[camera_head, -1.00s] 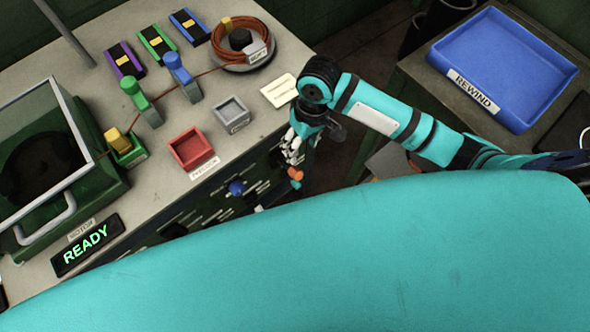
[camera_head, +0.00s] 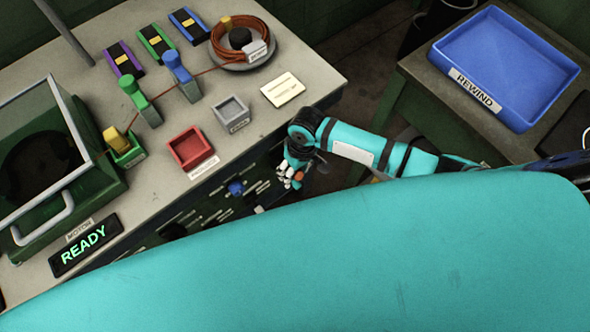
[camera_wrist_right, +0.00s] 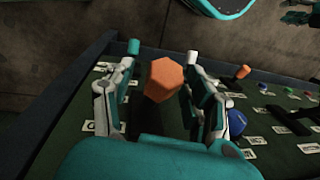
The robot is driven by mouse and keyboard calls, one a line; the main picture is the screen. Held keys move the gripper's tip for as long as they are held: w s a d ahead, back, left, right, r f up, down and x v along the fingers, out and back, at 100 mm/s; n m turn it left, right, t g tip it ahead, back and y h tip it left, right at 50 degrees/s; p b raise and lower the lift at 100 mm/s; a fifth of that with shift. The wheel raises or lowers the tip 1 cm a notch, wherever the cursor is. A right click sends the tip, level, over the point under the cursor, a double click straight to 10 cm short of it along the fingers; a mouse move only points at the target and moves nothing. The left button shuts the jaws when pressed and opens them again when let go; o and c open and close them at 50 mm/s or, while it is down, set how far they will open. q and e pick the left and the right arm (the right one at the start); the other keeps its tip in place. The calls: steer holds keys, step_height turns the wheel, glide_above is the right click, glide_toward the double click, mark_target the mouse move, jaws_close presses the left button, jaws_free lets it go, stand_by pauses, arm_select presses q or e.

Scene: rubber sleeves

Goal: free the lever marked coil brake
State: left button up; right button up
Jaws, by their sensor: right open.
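My right gripper (camera_head: 289,173) is low at the front face of the bench, near its right end. In the right wrist view the same gripper (camera_wrist_right: 161,57) is open, with one finger on each side of an orange lever knob (camera_wrist_right: 163,78). I cannot see either finger touching it. The knob also shows beside the fingers in the head view (camera_head: 298,176). A dark green panel (camera_wrist_right: 62,130) with several small white labels lies behind it. The label wording is too small to read, so I cannot tell which lever is marked coil brake.
A blue knob (camera_head: 236,188) sits on the bench front, left of the gripper. A red tray (camera_head: 188,160), a grey tray (camera_head: 233,120) and a cream card (camera_head: 283,90) are on the bench top. A blue REWIND tray (camera_head: 500,70) stands at right.

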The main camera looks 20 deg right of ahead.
jaws_close()
stand_by(0.3)
